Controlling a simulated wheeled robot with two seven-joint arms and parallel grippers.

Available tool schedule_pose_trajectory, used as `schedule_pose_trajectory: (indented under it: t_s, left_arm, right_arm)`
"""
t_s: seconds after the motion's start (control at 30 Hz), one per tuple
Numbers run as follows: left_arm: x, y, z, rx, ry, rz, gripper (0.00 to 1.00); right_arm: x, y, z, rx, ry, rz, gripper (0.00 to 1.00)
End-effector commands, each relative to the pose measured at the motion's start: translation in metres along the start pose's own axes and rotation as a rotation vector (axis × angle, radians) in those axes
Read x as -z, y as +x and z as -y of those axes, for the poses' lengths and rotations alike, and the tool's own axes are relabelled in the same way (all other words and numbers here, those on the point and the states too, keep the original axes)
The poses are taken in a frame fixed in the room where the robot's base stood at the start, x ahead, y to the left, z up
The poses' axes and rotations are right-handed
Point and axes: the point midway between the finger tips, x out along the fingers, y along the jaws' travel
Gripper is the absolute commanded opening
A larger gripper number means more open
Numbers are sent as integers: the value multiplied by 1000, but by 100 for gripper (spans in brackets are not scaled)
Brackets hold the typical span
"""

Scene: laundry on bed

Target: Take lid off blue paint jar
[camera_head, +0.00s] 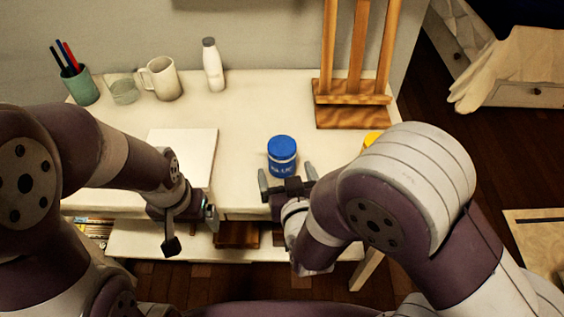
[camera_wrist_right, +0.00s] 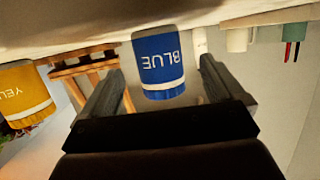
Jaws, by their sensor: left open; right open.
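The blue paint jar (camera_head: 283,165) stands upright on the white desk, with its blue lid (camera_head: 281,146) on top. My right gripper (camera_head: 287,176) is open in front of the jar, its fingers pointing towards it. In the right wrist view, which is upside down, the blue jar (camera_wrist_right: 160,60) shows between the open fingers (camera_wrist_right: 162,75), with no clear contact. Its lid (camera_wrist_right: 164,93) is at the lower end there, past a white band. My left gripper (camera_head: 190,228) is open and empty at the desk's front edge, left of the jar.
A yellow jar (camera_head: 371,138) is mostly hidden by my right arm; it also shows in the wrist view (camera_wrist_right: 25,95). A wooden easel (camera_head: 352,115) stands behind. A white pad (camera_head: 190,143), mug (camera_head: 161,78), bottle (camera_head: 212,65) and pen cup (camera_head: 82,88) are to the left.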

Motion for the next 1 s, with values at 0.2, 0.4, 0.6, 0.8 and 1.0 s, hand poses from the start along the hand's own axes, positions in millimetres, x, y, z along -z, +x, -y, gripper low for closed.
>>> schedule_pose_trajectory:
  t_s: [0.2,0.4,0.6,0.8,1.0]
  left_arm:
    - [-1,10,0,0,0,0,95]
    - [-2,15,0,0,0,0,95]
    - [-2,14,0,0,0,0,95]
    - [-2,14,0,0,0,0,95]
    - [-2,14,0,0,0,0,95]
  right_arm:
    - [-4,32,-3,-4,0,1,95]
    - [-3,61,-3,-1,0,1,95]
    - [-1,63,-2,1,-1,2,95]
    - [-2,62,-2,1,-1,2,40]
    - [-1,62,-2,1,0,0,30]
